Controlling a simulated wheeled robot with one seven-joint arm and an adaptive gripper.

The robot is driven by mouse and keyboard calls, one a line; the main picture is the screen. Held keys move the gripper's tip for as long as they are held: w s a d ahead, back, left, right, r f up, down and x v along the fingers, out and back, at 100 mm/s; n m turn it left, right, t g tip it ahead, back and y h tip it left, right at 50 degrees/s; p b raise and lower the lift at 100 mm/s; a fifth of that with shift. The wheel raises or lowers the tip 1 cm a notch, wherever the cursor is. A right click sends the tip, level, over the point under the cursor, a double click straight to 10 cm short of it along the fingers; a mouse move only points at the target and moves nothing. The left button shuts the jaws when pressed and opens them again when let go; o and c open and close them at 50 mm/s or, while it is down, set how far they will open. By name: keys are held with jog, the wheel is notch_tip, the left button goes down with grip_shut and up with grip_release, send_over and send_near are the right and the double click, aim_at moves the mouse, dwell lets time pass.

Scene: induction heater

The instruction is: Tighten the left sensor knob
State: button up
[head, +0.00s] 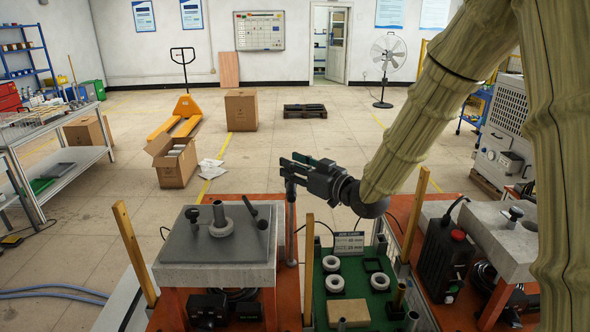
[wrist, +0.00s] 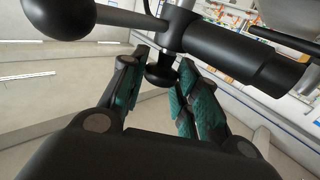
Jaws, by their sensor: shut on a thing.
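My gripper (head: 293,160) reaches in from the right in the head view, level with the top of a dark upright stand (head: 291,200) behind the left heater. In the wrist view my gripper (wrist: 160,68) has its teal-padded fingers on either side of a small black sensor knob (wrist: 160,76), shut on it. The knob sits below a thick black horizontal bar (wrist: 225,52) and joins it at a clamp. The fingers hide the knob in the head view.
The left heater (head: 215,265) has a grey plate with a ring and upright posts. A black control box (head: 445,255) and second heater stand at right. A black ball-ended lever (wrist: 50,18) is close to the fingers.

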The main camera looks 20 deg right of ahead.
jog(key=shift+w+r, duration=0.1)
dwell(0.3)
jog(key=o, duration=1)
jog(key=v, duration=1.2)
jog(key=shift+d, duration=0.1)
